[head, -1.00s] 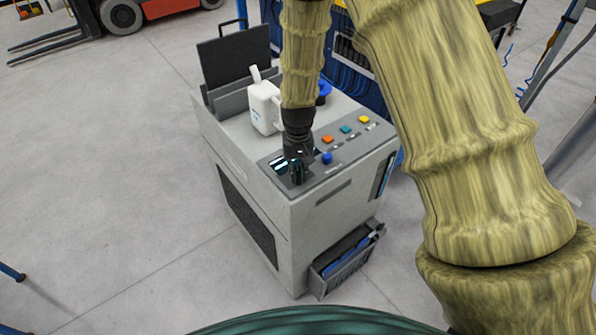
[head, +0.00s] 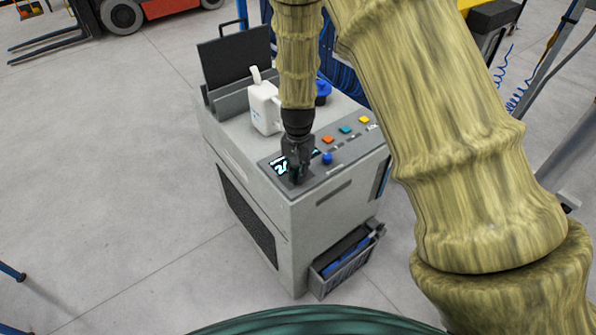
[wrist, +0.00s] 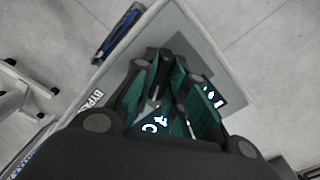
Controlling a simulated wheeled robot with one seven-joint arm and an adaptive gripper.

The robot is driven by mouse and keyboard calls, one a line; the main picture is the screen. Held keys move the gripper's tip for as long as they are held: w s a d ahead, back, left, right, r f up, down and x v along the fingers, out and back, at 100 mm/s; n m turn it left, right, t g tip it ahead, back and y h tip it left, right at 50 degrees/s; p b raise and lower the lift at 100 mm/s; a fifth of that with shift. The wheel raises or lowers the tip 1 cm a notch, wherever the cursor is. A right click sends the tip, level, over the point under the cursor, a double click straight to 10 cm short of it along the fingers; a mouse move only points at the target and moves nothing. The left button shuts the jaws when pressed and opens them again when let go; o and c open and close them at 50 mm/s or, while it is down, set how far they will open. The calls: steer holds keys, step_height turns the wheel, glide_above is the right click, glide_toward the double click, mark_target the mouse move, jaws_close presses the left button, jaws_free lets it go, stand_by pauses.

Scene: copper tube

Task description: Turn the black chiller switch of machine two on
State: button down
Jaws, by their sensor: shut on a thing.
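The machine is a grey cabinet (head: 262,179) with a sloping control panel on top. My gripper (head: 298,176) points down onto the left front part of this panel, beside a lit display (head: 279,167). In the wrist view my gripper's fingers (wrist: 166,82) are close together at the panel, shut on the black chiller switch. Lit digits (wrist: 155,124) show between the fingers.
Blue (head: 327,158), orange (head: 328,139), teal (head: 346,129) and yellow (head: 364,119) buttons sit right of my gripper. A white jug (head: 265,108) stands behind it. A grey bin (head: 344,265) hangs at the cabinet's front.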

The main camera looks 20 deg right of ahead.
steer(key=shift+w, duration=0.1)
steer(key=c, duration=1.4)
jaws_free()
steer(key=shift+c, duration=0.2)
step_height(320, 180, up, 12)
